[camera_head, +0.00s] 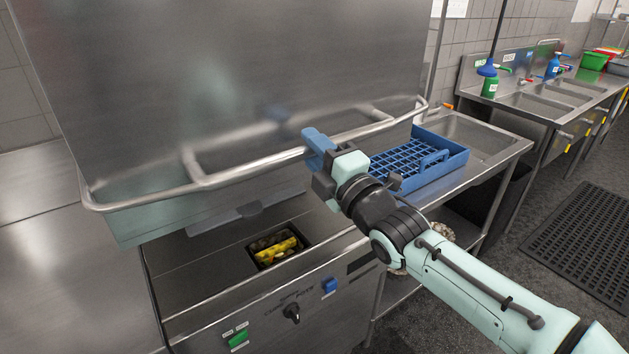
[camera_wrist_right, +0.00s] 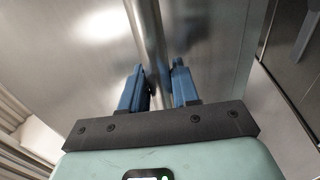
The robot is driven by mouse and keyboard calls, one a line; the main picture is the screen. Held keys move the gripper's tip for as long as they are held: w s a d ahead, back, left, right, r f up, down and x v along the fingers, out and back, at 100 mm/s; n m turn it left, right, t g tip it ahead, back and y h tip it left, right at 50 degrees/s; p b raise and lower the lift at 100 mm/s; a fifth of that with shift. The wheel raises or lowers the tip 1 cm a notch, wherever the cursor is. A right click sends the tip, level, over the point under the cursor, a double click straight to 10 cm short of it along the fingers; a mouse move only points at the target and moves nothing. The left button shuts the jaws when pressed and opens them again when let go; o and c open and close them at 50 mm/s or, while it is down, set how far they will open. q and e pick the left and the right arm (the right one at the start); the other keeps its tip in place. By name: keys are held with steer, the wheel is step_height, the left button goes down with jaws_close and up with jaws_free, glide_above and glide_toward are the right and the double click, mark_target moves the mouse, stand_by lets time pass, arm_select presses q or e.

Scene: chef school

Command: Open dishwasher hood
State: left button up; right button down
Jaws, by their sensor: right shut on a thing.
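The dishwasher hood (camera_head: 230,70) is a large steel box that fills the upper left of the head view. Its lower edge hangs above the machine body, with a gap between them at the front. A tubular steel handle (camera_head: 240,174) runs along the front of the hood. My right gripper (camera_head: 318,142) is at the right part of this handle. In the right wrist view the handle bar (camera_wrist_right: 155,45) passes between the blue fingers (camera_wrist_right: 160,88), which are closed around it. My left gripper is not in view.
A blue dish rack (camera_head: 415,160) sits on the steel counter right of the machine, close to my right forearm. The front panel has a black knob (camera_head: 292,313) and a green switch (camera_head: 238,338). Sinks (camera_head: 540,98) line the right wall, and a black floor mat (camera_head: 585,240) lies before them.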

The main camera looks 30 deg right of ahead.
arm_select(q)
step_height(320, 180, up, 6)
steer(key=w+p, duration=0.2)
steer(key=p, duration=0.2)
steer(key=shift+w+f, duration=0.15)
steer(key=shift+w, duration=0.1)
arm_select(e)
step_height(320, 180, up, 11)
steer(key=shift+f, duration=0.3)
steer(key=c, duration=1)
jaws_free()
arm_select(q)
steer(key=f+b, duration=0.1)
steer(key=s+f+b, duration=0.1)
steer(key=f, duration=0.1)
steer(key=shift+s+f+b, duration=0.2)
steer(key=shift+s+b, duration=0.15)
steer(key=shift+b, duration=0.05)
arm_select(e)
steer(key=v, duration=1.3)
steer(key=shift+s+d+f, duration=0.1)
steer(key=shift+s+d, duration=0.05)
steer(key=shift+s, duration=0.1)
